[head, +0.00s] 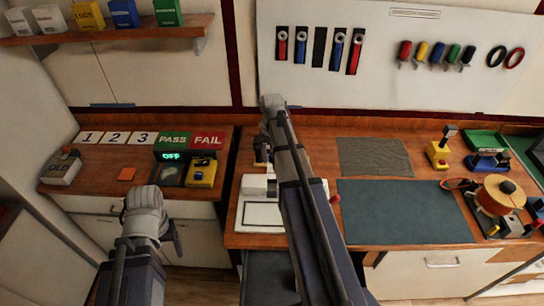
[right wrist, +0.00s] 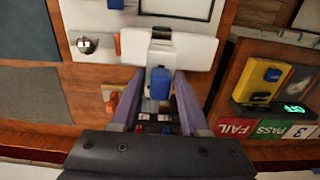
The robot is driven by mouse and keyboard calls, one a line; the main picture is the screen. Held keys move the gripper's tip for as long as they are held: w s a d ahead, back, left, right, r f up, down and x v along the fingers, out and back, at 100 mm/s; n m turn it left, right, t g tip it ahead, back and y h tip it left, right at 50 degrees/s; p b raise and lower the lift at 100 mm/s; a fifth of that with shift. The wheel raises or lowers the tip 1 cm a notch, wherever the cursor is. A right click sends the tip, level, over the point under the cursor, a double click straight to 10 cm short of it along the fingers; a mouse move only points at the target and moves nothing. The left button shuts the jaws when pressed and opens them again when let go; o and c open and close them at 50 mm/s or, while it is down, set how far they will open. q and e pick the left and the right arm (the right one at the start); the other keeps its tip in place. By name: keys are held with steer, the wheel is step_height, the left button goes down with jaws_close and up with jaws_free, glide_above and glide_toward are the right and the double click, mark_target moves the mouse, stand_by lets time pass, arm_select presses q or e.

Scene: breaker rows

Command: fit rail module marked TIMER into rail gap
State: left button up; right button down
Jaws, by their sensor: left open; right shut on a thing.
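My right gripper (right wrist: 161,74) is shut on a small pale module with a blue part (right wrist: 158,83) in the right wrist view. Any marking on the module cannot be read. It is over or against a white block (right wrist: 190,50); contact cannot be told. Small red, blue and dark parts (right wrist: 155,127) show between the fingers nearer the wrist; I cannot tell whether they belong to a rail. No rail gap can be made out. In the head view my right arm hides its gripper. My left gripper (head: 146,200) is open and empty, low in front of the left bench.
A white device (head: 262,215) stands beside my right arm. A yellow box (head: 202,173), FAIL sign (head: 207,141) and OLD bin (head: 62,168) are on the left bench. A dark mat (head: 405,212) lies clear on the right bench; a cable spool (head: 498,194) stands beyond it.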

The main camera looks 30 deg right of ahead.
mark_target(272, 174)
steer(key=shift+f+b, duration=2.8)
steer(key=shift+f, duration=0.1)
steer(key=shift+f+b, duration=2.05)
steer(key=shift+b, duration=0.05)
steer(key=shift+c, duration=1.7)
jaws_free()
steer(key=shift+r, duration=0.2)
step_height(272, 174, up, 8)
steer(key=p, duration=0.8)
steer(key=shift+f, duration=0.15)
steer(key=shift+f, duration=0.1)
